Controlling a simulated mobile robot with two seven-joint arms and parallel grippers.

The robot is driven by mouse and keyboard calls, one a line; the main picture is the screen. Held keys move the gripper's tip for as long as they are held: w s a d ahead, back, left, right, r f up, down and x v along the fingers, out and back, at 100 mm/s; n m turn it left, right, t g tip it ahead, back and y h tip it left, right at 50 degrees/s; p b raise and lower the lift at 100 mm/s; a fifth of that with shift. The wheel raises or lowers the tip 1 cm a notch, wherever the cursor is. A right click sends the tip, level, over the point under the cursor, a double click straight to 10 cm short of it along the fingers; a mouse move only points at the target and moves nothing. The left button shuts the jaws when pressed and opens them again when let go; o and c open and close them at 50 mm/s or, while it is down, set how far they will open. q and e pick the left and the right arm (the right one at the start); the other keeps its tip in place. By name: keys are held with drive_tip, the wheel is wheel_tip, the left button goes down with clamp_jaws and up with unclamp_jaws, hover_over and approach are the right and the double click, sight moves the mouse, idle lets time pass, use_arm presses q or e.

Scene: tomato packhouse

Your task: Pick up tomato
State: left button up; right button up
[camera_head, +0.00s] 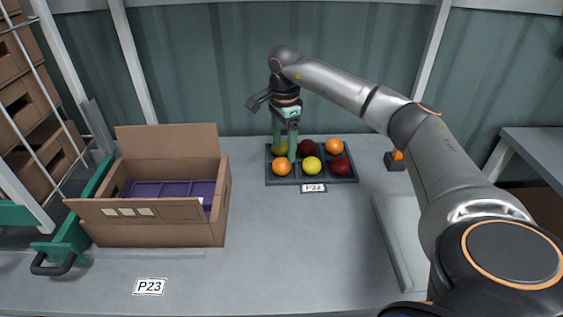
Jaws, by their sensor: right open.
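A dark tray (323,180) near the back of the table holds several tomatoes. Its front row has an orange tomato (282,166), a yellow tomato (311,165) and a red tomato (340,166). Its back row has a yellow-green tomato (279,150), a dark red tomato (306,147) and another orange tomato (334,146). My right gripper (284,151) points down at the back left of the tray with its green fingers open, at the yellow-green tomato, which they partly hide. I cannot tell whether the fingers touch it. My left gripper is out of view.
An open cardboard box (155,233) with a purple divided insert (172,189) stands at the left. A small dark holder with an orange item (396,160) is right of the tray. A pale flat panel (399,240) lies farther right. The middle table is clear.

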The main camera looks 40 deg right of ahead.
sight(283, 159)
wheel_tip(283, 159, down, 5)
drive_tip(key=shift+a+f, duration=0.1)
drive_tip(key=shift+a, duration=0.05)
drive_tip(key=c, duration=0.7)
drive_tip(key=shift+r, duration=0.2)
